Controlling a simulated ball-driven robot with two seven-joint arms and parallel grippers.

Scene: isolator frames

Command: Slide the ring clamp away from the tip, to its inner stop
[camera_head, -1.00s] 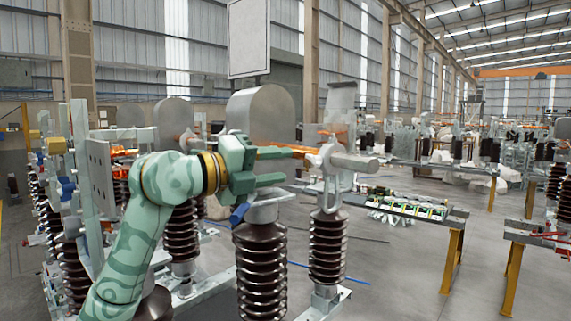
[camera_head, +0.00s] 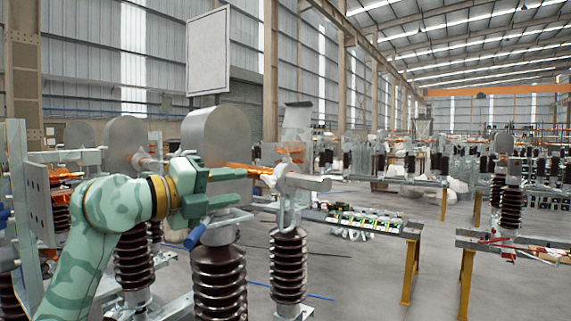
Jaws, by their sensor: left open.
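My left gripper (camera_head: 241,187) is open, its two green fingers one above the other and pointing right. An orange copper-coloured bar (camera_head: 250,169) runs behind the upper finger towards the right. At its right end is a pale grey clamp-like fitting (camera_head: 284,184) with a loop hanging below and a stub to the right. This may be the ring clamp; which part is the ring and where the inner stop lies, I cannot tell. The fingertips look just left of the fitting, with a gap. My right gripper is not in view.
Brown ribbed insulators stand below the gripper (camera_head: 219,285) and the fitting (camera_head: 288,270). A rounded grey metal plate (camera_head: 216,137) rises behind the gripper. A bench (camera_head: 412,229) with parts on it stands to the right. Open floor (camera_head: 360,285) lies at the lower right.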

